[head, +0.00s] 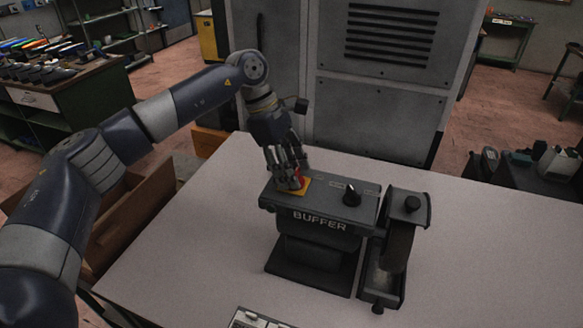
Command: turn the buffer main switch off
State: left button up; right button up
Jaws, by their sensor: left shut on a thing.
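The buffer (318,225) is a dark grey machine on the white table, its name lettered on the front. Its main switch (304,184) is a red part on a yellow plate at the left of its top. My left gripper (290,180) comes down over the switch with its fingers closed on the red part, hiding much of it. A black knob (351,195) stands on the right of the top. A wheel in a dark guard (405,225) is on the buffer's right side. My right gripper does not show.
The white table (480,260) is mostly clear around the buffer. A large grey cabinet (385,105) with vents stands behind it. A brown wooden box (135,215) is at the left, under my left arm. A dark device (550,165) is at the far right.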

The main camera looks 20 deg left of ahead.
pick_arm(q)
jog(key=shift+f+n+t+b, duration=0.25)
jog(key=shift+n+b, duration=0.35)
jog(key=shift+b, duration=0.35)
jog(key=n+t+b, duration=0.1)
jog(key=n+b, duration=0.1)
jog(key=b, duration=0.1)
jog(key=n+b, duration=0.2)
jog(key=shift+s+n+t+y+b, duration=0.15)
jog(key=shift+n+t+y+b, duration=0.15)
jog(key=shift+t+b, duration=0.1)
jog(key=shift+d+r+n+t+b, duration=0.15)
jog(key=shift+n+t+b, duration=0.2)
jog(key=shift+n+b, duration=0.65)
jog(key=shift+r+n+y+b, duration=0.15)
jog(key=shift+n+y+b, duration=0.15)
jog(key=shift+n+b, duration=0.25)
jog(key=o, duration=1)
jog(key=shift+o, duration=0.2)
